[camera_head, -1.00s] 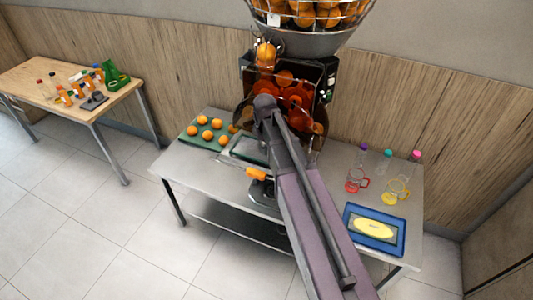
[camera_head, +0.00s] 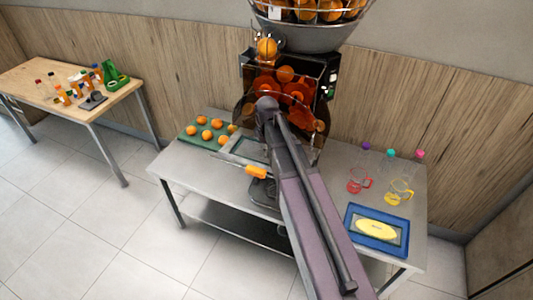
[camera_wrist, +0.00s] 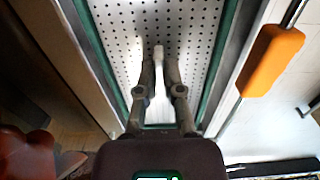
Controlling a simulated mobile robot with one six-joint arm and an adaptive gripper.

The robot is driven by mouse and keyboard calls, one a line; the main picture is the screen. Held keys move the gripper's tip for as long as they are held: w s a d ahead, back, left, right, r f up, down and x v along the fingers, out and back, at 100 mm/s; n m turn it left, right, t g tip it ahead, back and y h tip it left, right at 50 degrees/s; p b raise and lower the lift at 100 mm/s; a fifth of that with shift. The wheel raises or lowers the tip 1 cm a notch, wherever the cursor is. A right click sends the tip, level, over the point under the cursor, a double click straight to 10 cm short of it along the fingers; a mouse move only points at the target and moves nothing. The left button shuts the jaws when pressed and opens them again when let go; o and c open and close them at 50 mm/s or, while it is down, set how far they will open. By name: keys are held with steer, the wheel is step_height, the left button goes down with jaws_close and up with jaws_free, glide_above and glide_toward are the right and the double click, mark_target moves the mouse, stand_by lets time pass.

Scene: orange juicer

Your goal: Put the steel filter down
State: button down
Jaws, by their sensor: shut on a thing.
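The steel filter (camera_wrist: 180,30) is a light perforated plate with a green and grey rim, filling the upper middle of the wrist view. My gripper (camera_wrist: 159,62) is shut on a pale upright tab over the plate. In the head view the filter (camera_head: 243,149) appears as a grey framed plate in front of the juicer, partly behind my arm. My gripper is hidden there by the arm. I cannot tell whether the filter touches the table.
The orange juicer (camera_head: 290,88) stands behind my arm. An orange handle (camera_head: 256,172) lies close to the filter. Oranges (camera_head: 203,120) lie on a green board at left. Jugs (camera_head: 359,181) and a blue tray (camera_head: 401,238) occupy the table's right side.

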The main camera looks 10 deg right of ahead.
steer(key=shift+f, duration=0.15)
steer(key=c, duration=0.8)
jaws_free()
steer(key=shift+o, duration=0.2)
steer(key=shift+r, duration=0.2)
step_height(320, 180, up, 12)
steer(key=p, duration=1.2)
steer(key=shift+s, duration=0.1)
steer(key=s+m, duration=1)
steer(key=s, duration=0.6)
steer(key=shift+m, duration=0.4)
steer(key=shift+w, duration=0.1)
